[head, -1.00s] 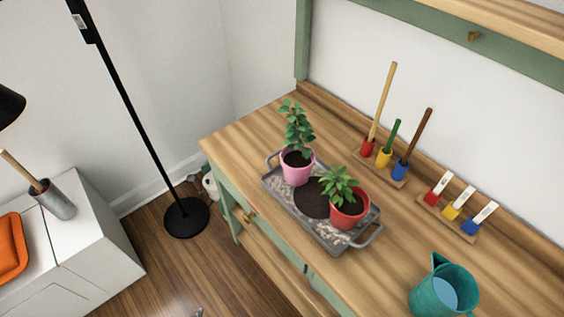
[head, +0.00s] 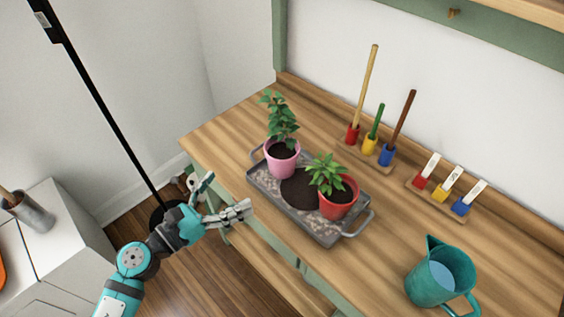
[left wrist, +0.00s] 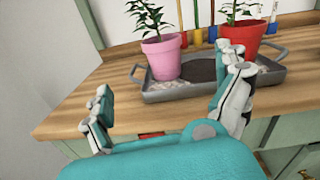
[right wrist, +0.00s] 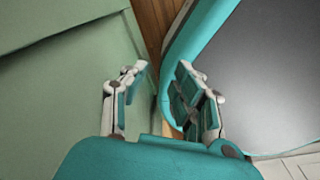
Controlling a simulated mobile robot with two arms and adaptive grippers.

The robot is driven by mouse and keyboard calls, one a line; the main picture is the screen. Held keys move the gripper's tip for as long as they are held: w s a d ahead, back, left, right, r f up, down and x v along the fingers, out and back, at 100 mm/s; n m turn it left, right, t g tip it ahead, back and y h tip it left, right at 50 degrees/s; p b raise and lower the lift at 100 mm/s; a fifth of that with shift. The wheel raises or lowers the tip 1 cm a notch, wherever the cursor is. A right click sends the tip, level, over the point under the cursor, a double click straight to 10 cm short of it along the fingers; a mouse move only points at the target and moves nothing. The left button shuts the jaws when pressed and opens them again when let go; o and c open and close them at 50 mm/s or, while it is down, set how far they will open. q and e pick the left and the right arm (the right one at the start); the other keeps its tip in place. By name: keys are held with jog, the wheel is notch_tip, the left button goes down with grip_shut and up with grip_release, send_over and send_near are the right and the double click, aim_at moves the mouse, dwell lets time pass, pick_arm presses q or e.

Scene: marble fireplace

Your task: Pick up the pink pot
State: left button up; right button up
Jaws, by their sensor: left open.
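The pink pot (head: 283,162) holds dark soil and a tall leafy plant. It stands upright at the far left end of a grey tray (head: 312,228) on the wooden bench. In the left wrist view the pink pot (left wrist: 162,58) is ahead, between and beyond the open fingers. My left gripper (head: 228,195) is open and empty, in front of the bench edge, left of the tray and apart from the pot. My right gripper (right wrist: 164,78) shows only in its own wrist view, with its fingers apart and nothing between them.
A red pot (head: 337,202) with a plant shares the tray. A teal jug (head: 428,283) stands at the right. Coloured tool holders (head: 370,146) and small labelled blocks (head: 440,193) line the back. A black lamp pole (head: 105,110) rises at the left.

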pick_arm(q)
jog(key=w+d+r+m+p, duration=0.1)
jog(key=w+d+r+m, duration=0.1)
jog(key=p, duration=0.2)
send_near(287, 142)
jog(key=shift+w+d+r+n, duration=0.15)
jog(key=shift+w+d, duration=0.2)
jog(key=shift+d, duration=0.25)
jog(key=shift+w+d+f+n, duration=0.15)
jog(key=shift+w+d, duration=0.25)
jog(key=shift+d, duration=0.2)
jog(key=x, duration=0.5)
jog(key=shift+w+f, duration=0.15)
jog(key=shift+w, duration=0.25)
jog(key=c, duration=1.6)
jog(key=shift+p, duration=0.3)
